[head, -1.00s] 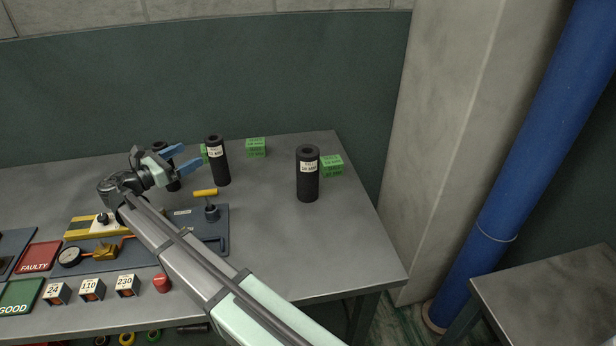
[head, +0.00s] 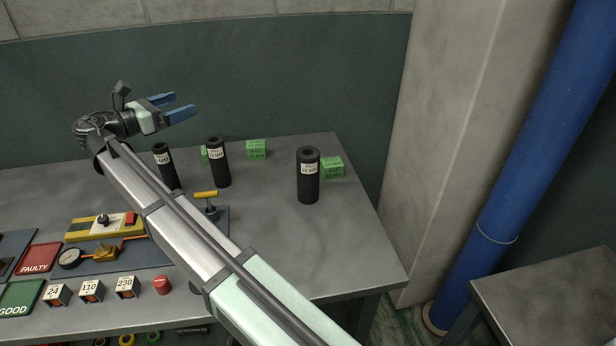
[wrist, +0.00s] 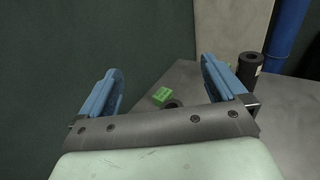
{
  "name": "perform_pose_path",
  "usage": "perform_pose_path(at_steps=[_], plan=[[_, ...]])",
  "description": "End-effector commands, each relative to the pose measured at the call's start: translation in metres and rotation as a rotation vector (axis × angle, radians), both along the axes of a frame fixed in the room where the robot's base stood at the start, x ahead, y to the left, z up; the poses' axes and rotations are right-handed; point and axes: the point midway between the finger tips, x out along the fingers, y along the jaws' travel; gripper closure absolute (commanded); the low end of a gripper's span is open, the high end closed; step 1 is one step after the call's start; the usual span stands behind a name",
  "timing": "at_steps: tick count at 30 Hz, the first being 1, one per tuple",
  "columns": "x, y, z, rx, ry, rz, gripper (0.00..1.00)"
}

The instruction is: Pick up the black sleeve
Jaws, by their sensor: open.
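Three black sleeves with white labels stand upright on the grey table in the head view: a left one (head: 166,166) partly behind my arm, a middle one (head: 218,162) and a larger right one (head: 308,176). My gripper (head: 182,107) is open and empty, with blue fingers, raised above and behind the left and middle sleeves. In the wrist view the gripper (wrist: 160,90) has its fingers wide apart with nothing between them close up. The right sleeve (wrist: 248,72) shows beyond the right finger. The top of another black sleeve (wrist: 172,103) shows just above the gripper's body.
Green boxes (head: 256,149) stand near the sleeves. A board with a yellow-handled valve (head: 206,194), gauge (head: 69,257) and yellow unit (head: 104,225) lies at the front left. Numbered blocks (head: 92,289) line the front. The table's right side (head: 350,250) is clear.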

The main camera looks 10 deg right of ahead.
Motion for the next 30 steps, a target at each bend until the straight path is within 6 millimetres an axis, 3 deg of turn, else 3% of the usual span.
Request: perform_pose_path(at_steps=[1, 8, 14, 21, 30], plan=[[0.0, -0.017, -0.001, 0.044, -0.01, -0.013, 0.02], [0.003, -0.076, -0.009, 0.277, -0.071, -0.066, 0.02], [-0.001, -0.143, -0.018, 0.569, -0.164, -0.158, 0.02], [-0.024, -0.229, -0.029, 1.037, -0.347, -0.358, 0.02], [-0.069, -0.299, -0.028, 1.586, -0.595, -0.685, 0.02]])
